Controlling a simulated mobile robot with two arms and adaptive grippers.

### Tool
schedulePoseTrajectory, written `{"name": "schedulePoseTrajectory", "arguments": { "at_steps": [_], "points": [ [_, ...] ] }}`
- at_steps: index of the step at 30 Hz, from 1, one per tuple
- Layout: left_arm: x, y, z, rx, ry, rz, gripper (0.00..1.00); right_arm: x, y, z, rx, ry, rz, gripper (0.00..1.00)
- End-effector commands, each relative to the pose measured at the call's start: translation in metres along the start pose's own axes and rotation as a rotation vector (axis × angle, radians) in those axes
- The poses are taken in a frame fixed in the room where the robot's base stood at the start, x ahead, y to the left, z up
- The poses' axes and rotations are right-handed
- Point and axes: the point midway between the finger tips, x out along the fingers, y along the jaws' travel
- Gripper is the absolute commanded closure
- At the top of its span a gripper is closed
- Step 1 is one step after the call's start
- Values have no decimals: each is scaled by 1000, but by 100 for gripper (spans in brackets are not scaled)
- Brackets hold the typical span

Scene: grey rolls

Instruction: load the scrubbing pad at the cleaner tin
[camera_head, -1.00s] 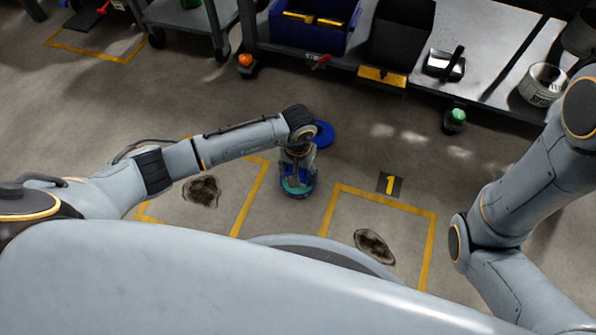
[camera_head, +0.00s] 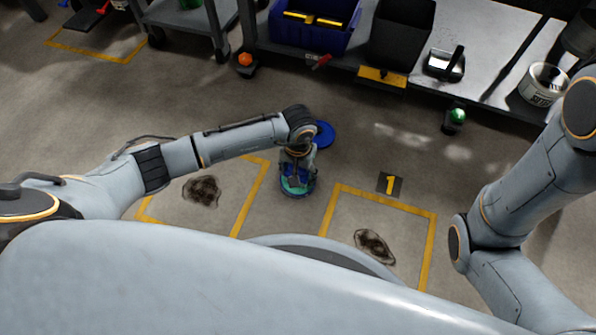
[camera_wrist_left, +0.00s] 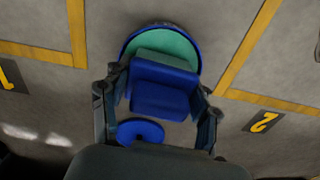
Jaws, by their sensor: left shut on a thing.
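The cleaner tin (camera_head: 287,186) is a round, open blue tin with teal contents, standing on the floor. It also shows in the left wrist view (camera_wrist_left: 188,46). My left gripper (camera_head: 297,172) points down at the tin. In the left wrist view, my left gripper (camera_wrist_left: 160,95) is shut on the scrubbing pad (camera_wrist_left: 160,98), a blue block with a greenish layer at its far side. The pad overlaps the tin's opening; I cannot tell whether it touches the contents. A round blue disc (camera_head: 324,133), looking like the lid, lies on the floor beside the tin. My right gripper is out of view.
Yellow-outlined floor bays flank the tin, each with a dark stain: left (camera_head: 202,191), right (camera_head: 374,246). A number 1 plate (camera_head: 390,184) lies by the right bay. A grey cart (camera_head: 487,80) with bins stands behind. Floor between cart and bays is mostly clear.

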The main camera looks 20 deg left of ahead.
Motion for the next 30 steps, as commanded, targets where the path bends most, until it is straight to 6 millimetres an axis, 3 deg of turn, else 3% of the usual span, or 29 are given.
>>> {"name": "schedulePoseTrajectory", "arguments": {
  "at_steps": [5, 30],
  "points": [
    [-4, 0, 0, 0, 0, -1, 64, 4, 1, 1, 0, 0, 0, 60],
    [-70, 0, 0, 0, 1, -1, 64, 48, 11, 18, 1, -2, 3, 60]
  ]
}}
